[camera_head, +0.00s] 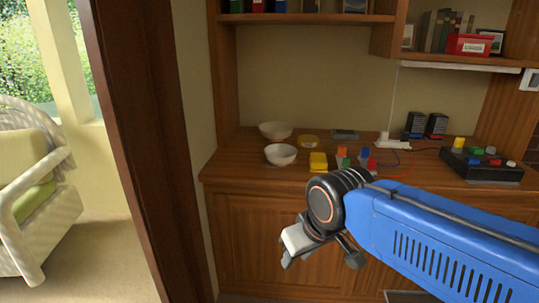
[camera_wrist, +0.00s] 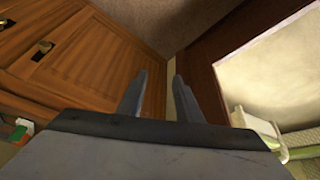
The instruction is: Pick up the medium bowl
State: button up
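Two white bowls stand on the wooden counter at the left end. The larger-looking bowl (camera_head: 275,130) is behind, near the wall, and the smaller-looking bowl (camera_head: 281,155) is in front, near the counter's front edge. I cannot tell for sure which is the medium one. My gripper (camera_wrist: 158,92) shows in the wrist view with its two fingers apart and nothing between them. In the head view my gripper (camera_head: 318,258) is below the counter top, in front of the cabinet doors. No bowl shows in the wrist view.
A dark door frame (camera_head: 135,120) stands left. A chair (camera_head: 30,190) is beyond it. Shelves hang above.

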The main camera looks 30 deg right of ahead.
jog(key=w+d+r+n+h, duration=0.25)
jog(key=w+r, duration=0.35)
jog(key=w, duration=0.5)
jog(key=w+d+r+n+h, duration=0.1)
jog(key=w+d+r+n, duration=0.4)
jog(key=w, duration=0.6)
jog(key=w+d+r+n+h, duration=0.1)
jog(key=w+d+r+n, duration=0.1)
jog(key=w+r, duration=0.75)
send_near(275, 158)
jog(key=shift+m, duration=0.25)
jog(key=x, duration=0.5)
jog(key=shift+s, duration=0.1)
jog(key=shift+x, duration=2.6)
jog(key=shift+r, duration=0.1)
grip_shut()
